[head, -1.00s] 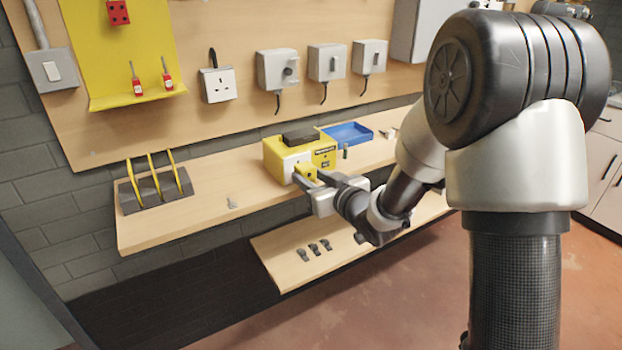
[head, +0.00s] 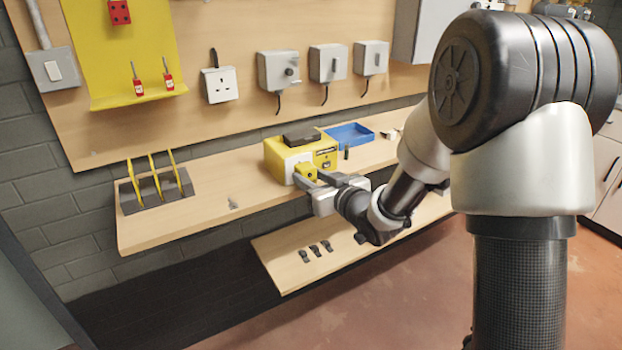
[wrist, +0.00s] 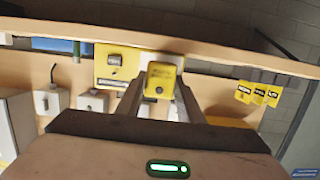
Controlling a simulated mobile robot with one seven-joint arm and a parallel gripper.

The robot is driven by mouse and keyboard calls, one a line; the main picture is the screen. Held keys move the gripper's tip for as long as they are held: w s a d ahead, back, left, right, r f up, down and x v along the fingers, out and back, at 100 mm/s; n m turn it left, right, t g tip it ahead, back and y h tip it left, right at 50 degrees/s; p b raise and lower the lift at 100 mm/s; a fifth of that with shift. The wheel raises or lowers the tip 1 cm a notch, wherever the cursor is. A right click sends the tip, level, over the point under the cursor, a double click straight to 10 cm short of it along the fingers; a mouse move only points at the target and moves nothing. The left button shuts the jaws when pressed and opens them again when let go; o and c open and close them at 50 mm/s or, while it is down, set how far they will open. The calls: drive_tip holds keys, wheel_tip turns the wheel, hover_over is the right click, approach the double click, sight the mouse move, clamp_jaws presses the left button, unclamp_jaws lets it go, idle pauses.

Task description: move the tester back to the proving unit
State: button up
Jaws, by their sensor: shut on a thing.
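My gripper (head: 304,178) is shut on a small yellow block with a dark round spot, which looks like the tester (wrist: 161,80). In the head view, the tester is at the front face of a larger yellow box with a pale left part and a dark top, which looks like the proving unit (head: 282,167). The box sits on the wooden shelf (head: 228,187). In the wrist view, which appears upside down, the tester is between the two fingers and in front of the box (wrist: 103,66). I cannot tell whether tester and box touch.
A blue tray (head: 350,134) and a small dark cylinder (head: 346,152) are right of the box. A grey rack with yellow uprights (head: 156,193) stands at the shelf's left. Sockets and switch boxes (head: 278,70) hang behind. A lower shelf (head: 290,270) holds small dark clips.

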drive_tip(key=shift+w+a+b, duration=0.3)
drive_tip(key=shift+w+b, duration=0.05)
drive_tip(key=shift+w, duration=0.15)
idle(1.2)
drive_tip(key=o, duration=1)
drive_tip(key=shift+w, duration=0.1)
drive_tip(key=shift+o, duration=0.2)
drive_tip(key=f+v, duration=0.2)
drive_tip(key=v, duration=1.1)
drive_tip(key=shift+s+d+f+b, duration=0.3)
drive_tip(key=shift+s+d+f, duration=0.05)
drive_tip(key=shift+s, duration=0.25)
